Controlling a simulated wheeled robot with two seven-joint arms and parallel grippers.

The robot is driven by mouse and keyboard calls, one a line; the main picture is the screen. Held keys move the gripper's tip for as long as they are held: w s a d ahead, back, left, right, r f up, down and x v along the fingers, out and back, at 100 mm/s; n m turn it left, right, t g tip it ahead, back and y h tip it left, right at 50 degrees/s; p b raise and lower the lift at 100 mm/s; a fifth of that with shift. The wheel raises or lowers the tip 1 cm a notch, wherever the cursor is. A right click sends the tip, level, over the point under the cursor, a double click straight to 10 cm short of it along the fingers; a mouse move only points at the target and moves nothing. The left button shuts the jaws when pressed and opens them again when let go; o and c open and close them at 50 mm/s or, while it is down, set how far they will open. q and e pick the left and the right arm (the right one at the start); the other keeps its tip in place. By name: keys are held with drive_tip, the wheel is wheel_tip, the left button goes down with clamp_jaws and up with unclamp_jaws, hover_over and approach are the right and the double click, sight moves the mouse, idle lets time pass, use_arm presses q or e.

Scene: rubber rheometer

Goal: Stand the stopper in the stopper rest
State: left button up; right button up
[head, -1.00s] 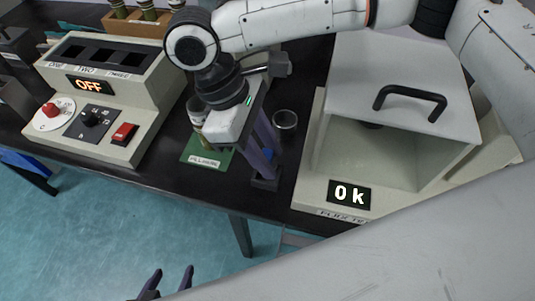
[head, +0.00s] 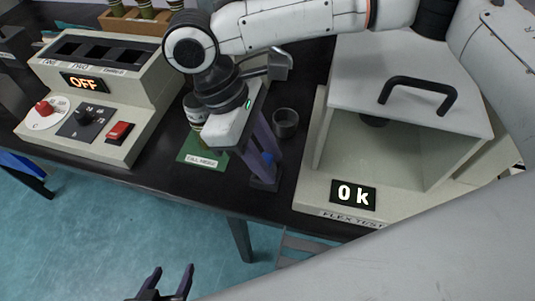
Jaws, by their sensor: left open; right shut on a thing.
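My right gripper (head: 264,182) reaches down over the bench in the middle of the view, its long purple-grey fingers pointing toward the front. It is shut on a small blue thing (head: 268,157), probably the stopper, mostly hidden between the fingers. A small dark round cup (head: 285,122), perhaps the stopper rest, stands on the bench just behind and right of the fingers. It looks empty and apart from them. My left gripper (head: 168,281) is open and empty at the bottom edge, over the floor in front of the bench.
A jar (head: 194,108), partly hidden by my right wrist, stands on a green labelled mat (head: 203,160). Left is a beige control box (head: 95,100) reading OFF. Right is a beige tester (head: 312,192) with a handled hood, reading "0 k". Dark bench (head: 165,165) shows between them.

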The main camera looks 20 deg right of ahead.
drive_tip(key=shift+f, duration=0.25)
drive_tip(key=o, duration=1.1)
drive_tip(key=p+v, duration=0.1)
drive_tip(key=v, duration=0.9)
drive_tip(key=shift+r, duration=0.15)
